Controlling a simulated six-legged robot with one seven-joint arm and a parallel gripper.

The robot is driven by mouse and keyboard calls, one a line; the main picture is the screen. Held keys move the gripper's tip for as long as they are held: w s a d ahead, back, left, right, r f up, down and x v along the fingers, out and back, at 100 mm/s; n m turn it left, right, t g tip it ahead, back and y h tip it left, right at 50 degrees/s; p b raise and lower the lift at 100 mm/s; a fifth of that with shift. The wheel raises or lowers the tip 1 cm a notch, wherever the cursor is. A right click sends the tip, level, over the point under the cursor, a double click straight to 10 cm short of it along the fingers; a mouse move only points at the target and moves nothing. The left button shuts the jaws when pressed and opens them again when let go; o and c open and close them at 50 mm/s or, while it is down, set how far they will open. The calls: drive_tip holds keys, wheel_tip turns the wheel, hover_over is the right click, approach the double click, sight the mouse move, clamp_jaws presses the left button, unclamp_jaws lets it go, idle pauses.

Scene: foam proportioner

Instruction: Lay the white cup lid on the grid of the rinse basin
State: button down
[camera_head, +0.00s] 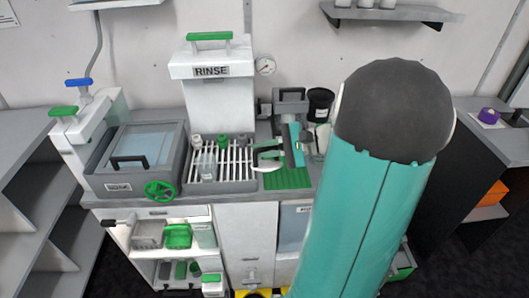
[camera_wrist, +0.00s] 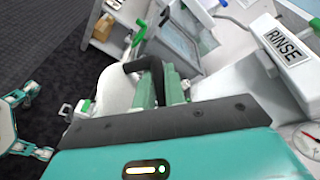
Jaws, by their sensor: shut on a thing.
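The white cup lid (camera_head: 266,164) with its black handle is held in my gripper (camera_head: 276,152), over the green ribbed mat area just right of the basin. In the wrist view my gripper (camera_wrist: 162,84) is shut on the black handle (camera_wrist: 135,66), and the white lid (camera_wrist: 116,92) shows at the left, partly hidden by the fingers. The lid looks tilted. The grid's right part looks free.
The white RINSE tank (camera_head: 217,90) stands behind the basin. A lidded grey tank (camera_head: 135,165) and green handwheel (camera_head: 160,190) are at left. The green mat (camera_head: 288,180) and a black cup (camera_head: 320,102) are at right. My arm hides much of the right side.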

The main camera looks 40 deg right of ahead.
drive_tip(key=w+f+n+y, duration=0.2)
drive_tip(key=w+f+n, duration=0.35)
drive_tip(key=w, duration=0.65)
drive_tip(key=shift+n, duration=0.45)
drive_tip(key=shift+s+d+f, duration=0.1)
drive_tip(key=shift+f, duration=1.45)
drive_tip(key=shift+s+d+f, duration=0.1)
drive_tip(key=shift+f, duration=1.45)
drive_tip(key=shift+f, duration=0.6)
drive_tip(key=c, duration=1.4)
unclamp_jaws()
drive_tip(key=v, duration=1.3)
drive_tip(key=shift+s+d+r, duration=0.25)
